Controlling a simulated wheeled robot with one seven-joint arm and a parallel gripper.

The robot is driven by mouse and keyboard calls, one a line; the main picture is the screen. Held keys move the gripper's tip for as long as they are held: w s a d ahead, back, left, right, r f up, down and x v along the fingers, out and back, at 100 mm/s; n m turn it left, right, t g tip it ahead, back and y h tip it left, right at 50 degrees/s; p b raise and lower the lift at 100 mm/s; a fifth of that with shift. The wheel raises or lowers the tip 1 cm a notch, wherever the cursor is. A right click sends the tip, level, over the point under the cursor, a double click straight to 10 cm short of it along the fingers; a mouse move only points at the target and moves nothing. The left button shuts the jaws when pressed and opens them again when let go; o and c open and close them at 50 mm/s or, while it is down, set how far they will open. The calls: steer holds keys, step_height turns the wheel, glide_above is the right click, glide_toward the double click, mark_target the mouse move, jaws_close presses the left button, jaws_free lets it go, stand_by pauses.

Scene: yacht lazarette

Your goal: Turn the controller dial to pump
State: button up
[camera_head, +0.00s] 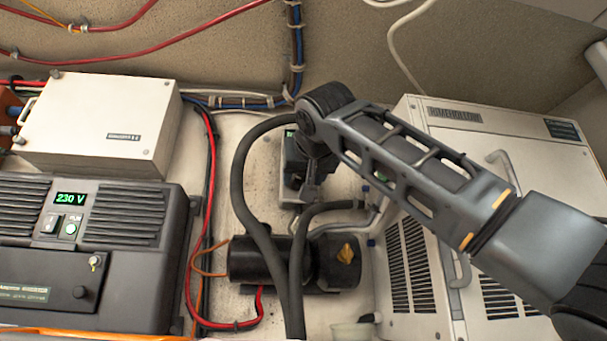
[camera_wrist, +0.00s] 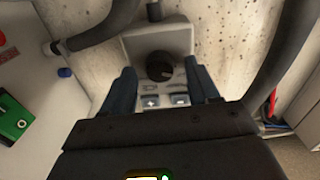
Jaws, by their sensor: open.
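The controller is a small grey box (camera_wrist: 128,45) on the wall, with a round black dial (camera_wrist: 159,66) in the wrist view. Two small buttons with light marks (camera_wrist: 151,102) sit below the dial in that view. My gripper (camera_wrist: 160,68) is open, with one dark finger to each side of the dial; I cannot tell whether either touches it. The dial's marks and pointer are too small to read. In the head view, the controller (camera_head: 287,168) is mostly hidden behind my gripper (camera_head: 305,196), and the dial is not visible.
Black hoses (camera_head: 243,180) loop close left of and below the controller. A black pump-like cylinder (camera_head: 258,260) lies below. A large white vented unit (camera_head: 425,285) stands right, behind my arm. A white box (camera_head: 95,120) and a dark 230 V unit (camera_head: 120,240) are left.

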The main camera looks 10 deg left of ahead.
steer(key=shift+c, duration=0.2)
steer(key=c, duration=1)
steer(key=shift+a+f+m, duration=0.1)
steer(key=shift+m, duration=0.3)
steer(key=m+p, duration=0.1)
steer(key=m, duration=0.2)
steer(key=shift+m, duration=0.3)
steer(key=shift+m+p, duration=1.1)
steer(key=shift+m, duration=1.1)
steer(key=shift+d, duration=0.2)
